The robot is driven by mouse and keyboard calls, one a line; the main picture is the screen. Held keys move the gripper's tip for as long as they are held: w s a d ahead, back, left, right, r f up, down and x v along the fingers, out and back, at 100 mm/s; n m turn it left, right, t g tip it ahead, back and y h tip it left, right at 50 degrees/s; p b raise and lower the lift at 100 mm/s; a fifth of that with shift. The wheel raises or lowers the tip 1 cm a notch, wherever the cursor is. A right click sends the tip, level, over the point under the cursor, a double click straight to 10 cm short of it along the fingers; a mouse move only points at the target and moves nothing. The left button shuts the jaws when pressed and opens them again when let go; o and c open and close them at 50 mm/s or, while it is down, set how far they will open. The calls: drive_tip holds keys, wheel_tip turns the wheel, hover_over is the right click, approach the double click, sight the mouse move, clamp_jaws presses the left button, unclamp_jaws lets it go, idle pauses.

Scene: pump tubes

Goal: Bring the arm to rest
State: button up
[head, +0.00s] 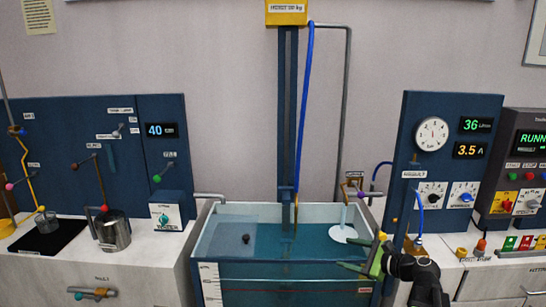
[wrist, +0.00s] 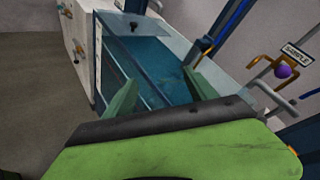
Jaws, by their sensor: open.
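My gripper (head: 356,268) is over the front right part of the water tank (head: 200,238) in the head view. Its green fingers are apart with nothing between them. In the wrist view the two fingers of my gripper (wrist: 160,92) point out over the tank (wrist: 128,90), whose blue water shows beyond them. My dark arm comes in from the lower right of the head view. I cannot tell the exact height of the fingers above the tank rim.
A sample valve with a purple knob (wrist: 283,71) stands close on the right in the wrist view. A gauge panel (head: 432,165) rises behind my arm. A blue hose (head: 304,110) hangs by the central column. Left counter holds a metal pot (head: 115,234). Grey floor (wrist: 40,90) is clear.

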drive_tip(key=s+a+f+n+g+h+p, duration=0.1)
drive_tip(key=s+a+f+n+g, duration=0.2)
drive_tip(key=a, duration=0.4)
drive_tip(key=s+a+f+n+g, duration=0.2)
drive_tip(key=a+f+n, duration=0.1)
drive_tip(key=a+n, duration=0.3)
drive_tip(key=s+a+f+n+g+h+p, duration=0.1)
drive_tip(key=s+a+f+n+g, duration=0.15)
drive_tip(key=a, duration=0.55)
drive_tip(key=s+d+f+n+g+h, duration=0.3)
drive_tip(key=s+d+f+n+h, duration=0.2)
drive_tip(key=d+n, duration=0.4)
drive_tip(key=shift+s+d+f+h, duration=0.2)
drive_tip(key=shift+s+f+h, duration=0.05)
drive_tip(key=shift+s+h, duration=0.75)
drive_tip(key=shift+w+a+n+g, duration=0.1)
drive_tip(key=shift+w+n+g, duration=0.05)
drive_tip(key=shift+n+g, duration=0.1)
drive_tip(key=shift+c, duration=0.7)
